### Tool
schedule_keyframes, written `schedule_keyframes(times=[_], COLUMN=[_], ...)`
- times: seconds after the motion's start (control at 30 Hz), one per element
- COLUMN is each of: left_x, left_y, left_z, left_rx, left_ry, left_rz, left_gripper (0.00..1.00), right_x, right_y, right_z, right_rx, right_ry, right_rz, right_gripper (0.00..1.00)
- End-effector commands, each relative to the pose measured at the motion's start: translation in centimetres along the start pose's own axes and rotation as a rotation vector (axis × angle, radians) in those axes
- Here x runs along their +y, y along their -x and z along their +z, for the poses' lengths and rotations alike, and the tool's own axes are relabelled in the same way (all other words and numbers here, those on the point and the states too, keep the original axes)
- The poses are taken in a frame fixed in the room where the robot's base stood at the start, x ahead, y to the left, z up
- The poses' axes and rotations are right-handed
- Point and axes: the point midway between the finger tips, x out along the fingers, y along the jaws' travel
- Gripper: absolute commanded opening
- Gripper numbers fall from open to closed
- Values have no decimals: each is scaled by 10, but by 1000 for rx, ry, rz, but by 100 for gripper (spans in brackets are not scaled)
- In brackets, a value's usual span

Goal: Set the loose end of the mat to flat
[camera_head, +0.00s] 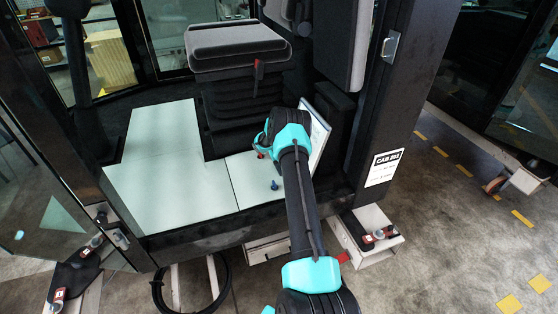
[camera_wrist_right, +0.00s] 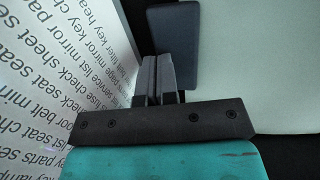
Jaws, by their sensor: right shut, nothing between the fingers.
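The pale mat (camera_head: 165,165) covers the cab floor in front of the seat, with a seam between its large part and a smaller right part (camera_head: 250,178). A pale panel (camera_head: 321,133) stands tilted at the right of the mat, partly behind my right arm; I cannot tell whether it is the mat's loose end. My right gripper (camera_wrist_right: 155,66) is shut and empty. In the right wrist view, a pale surface (camera_wrist_right: 275,65) lies at right and a white printed sheet (camera_wrist_right: 45,85) at left. My left gripper is out of view.
A blue knob (camera_head: 274,185) and a red piece (camera_head: 261,155) show near the smaller part. The seat (camera_head: 235,45) stands behind, and the door post (camera_head: 385,130) is close at right. A dark grey block (camera_wrist_right: 173,40) is just beyond my right fingers.

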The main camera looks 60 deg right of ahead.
Motion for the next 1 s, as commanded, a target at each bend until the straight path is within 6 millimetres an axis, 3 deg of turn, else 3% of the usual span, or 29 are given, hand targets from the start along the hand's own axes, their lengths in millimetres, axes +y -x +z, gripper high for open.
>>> schedule_keyframes(times=[0.23, 0.67, 0.87, 1.0], left_x=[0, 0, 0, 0], left_y=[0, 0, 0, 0], left_z=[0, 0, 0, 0], left_rx=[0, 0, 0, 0], left_ry=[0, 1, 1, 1], left_rz=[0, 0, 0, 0], left_gripper=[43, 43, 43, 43], right_x=[-2, 0, 1, 3], right_y=[-15, -15, 1, 26], right_z=[2, 2, 1, -1], right_rx=[-1, -2, 0, 5], right_ry=[0, -1, 0, 2], right_rz=[-3, -2, 0, 3], right_gripper=[0, 0, 0, 0])
